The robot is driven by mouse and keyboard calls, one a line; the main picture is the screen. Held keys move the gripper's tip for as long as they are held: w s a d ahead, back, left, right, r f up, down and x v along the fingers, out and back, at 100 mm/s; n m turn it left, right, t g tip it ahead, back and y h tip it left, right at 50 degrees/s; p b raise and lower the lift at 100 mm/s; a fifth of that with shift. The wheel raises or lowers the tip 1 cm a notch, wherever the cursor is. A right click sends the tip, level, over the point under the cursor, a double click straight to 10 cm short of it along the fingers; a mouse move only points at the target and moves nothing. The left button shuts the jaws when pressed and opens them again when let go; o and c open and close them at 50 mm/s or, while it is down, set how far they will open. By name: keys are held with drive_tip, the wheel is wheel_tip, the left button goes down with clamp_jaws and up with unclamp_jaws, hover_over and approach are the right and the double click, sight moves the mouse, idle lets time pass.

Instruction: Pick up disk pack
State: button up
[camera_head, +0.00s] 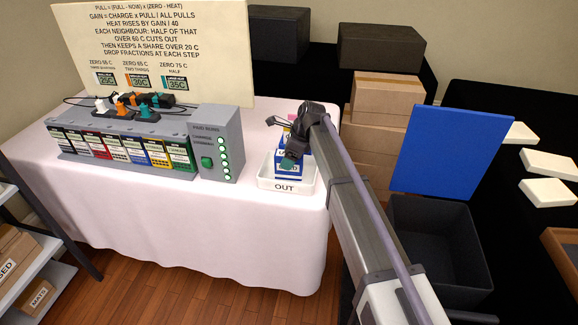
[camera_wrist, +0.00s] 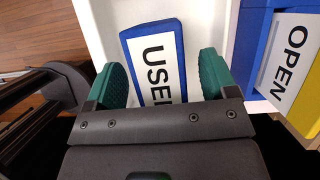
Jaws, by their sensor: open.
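A blue pack (camera_wrist: 152,36) with a white label, its letters reading "USE" and partly hidden, lies between my fingers in the wrist view. It lies in a white tray (camera_wrist: 97,22). My gripper (camera_wrist: 163,78) is open, with one green finger pad on each side of the pack and small gaps to it. In the head view, my gripper (camera_head: 292,160) is over the white tray marked OUT (camera_head: 306,183), in front of a blue and white item (camera_head: 284,171) that it partly hides. I cannot tell which item is the disk pack.
A blue item (camera_wrist: 247,45) with a white "OPEN" label and yellow edge is close to my right finger in the wrist view. A grey charging rack (camera_head: 217,150) with colored packs stands left on the table. A dark bin (camera_head: 430,235) with a blue panel (camera_head: 450,150) stands right.

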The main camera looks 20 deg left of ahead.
drive_tip(key=c, duration=1.1)
wheel_tip(320, 180, up, 10)
drive_tip(key=p, duration=1)
drive_tip(key=shift+r+p, duration=0.2)
drive_tip(key=shift+p, duration=0.1)
